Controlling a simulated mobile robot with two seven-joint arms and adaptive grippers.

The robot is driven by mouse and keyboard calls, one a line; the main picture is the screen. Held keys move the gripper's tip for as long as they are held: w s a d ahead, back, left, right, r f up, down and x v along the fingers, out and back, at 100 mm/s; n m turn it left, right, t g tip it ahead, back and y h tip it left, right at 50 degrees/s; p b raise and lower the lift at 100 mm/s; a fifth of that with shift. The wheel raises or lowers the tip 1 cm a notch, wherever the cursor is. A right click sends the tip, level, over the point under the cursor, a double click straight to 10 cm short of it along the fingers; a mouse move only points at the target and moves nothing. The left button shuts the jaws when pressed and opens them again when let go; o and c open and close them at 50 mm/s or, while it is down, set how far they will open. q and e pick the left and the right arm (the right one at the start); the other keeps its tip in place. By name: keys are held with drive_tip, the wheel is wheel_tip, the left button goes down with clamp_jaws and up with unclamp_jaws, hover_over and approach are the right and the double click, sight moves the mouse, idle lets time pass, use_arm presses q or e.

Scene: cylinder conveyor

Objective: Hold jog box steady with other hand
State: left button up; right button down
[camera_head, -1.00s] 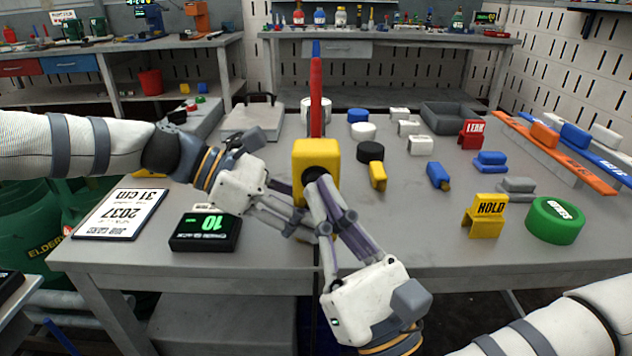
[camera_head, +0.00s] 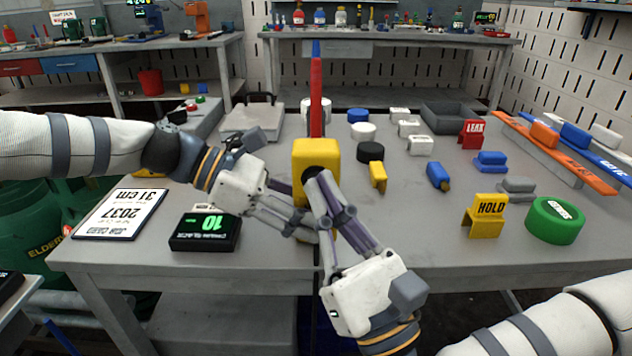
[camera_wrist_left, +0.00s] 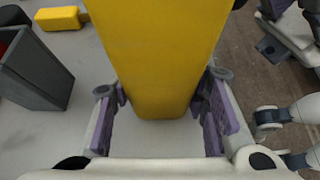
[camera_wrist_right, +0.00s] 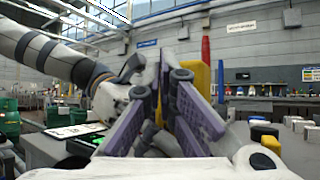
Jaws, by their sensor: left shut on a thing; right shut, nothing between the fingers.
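The yellow jog box (camera_head: 317,152) stands upright near the table's front edge, with a dark round part on its upper front face. My left gripper (camera_head: 308,222) is shut on its lower part from the left. In the left wrist view the yellow body (camera_wrist_left: 160,60) sits between the purple finger pads. My right gripper (camera_head: 318,178) is shut and empty, its fingertips at the dark round part and hiding some of it. I cannot tell whether they touch. In the right wrist view a strip of yellow (camera_wrist_right: 192,75) shows behind my fingers.
A red cone with a blue tip (camera_head: 316,95) rises behind the box. A black display reading 10 (camera_head: 206,230) and a job card (camera_head: 120,213) lie left. A yellow HOLD sign (camera_head: 484,214) and a green cylinder (camera_head: 554,220) stand right, with several small blocks behind.

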drive_tip(key=shift+w, duration=0.45)
idle(3.7)
drive_tip(key=shift+s, duration=0.9)
drive_tip(key=shift+s, duration=0.1)
drive_tip(key=s, duration=0.4)
drive_tip(key=shift+s, duration=0.4)
idle(0.5)
use_arm(q)
drive_tip(key=o, duration=1.4)
drive_tip(key=shift+c, duration=0.2)
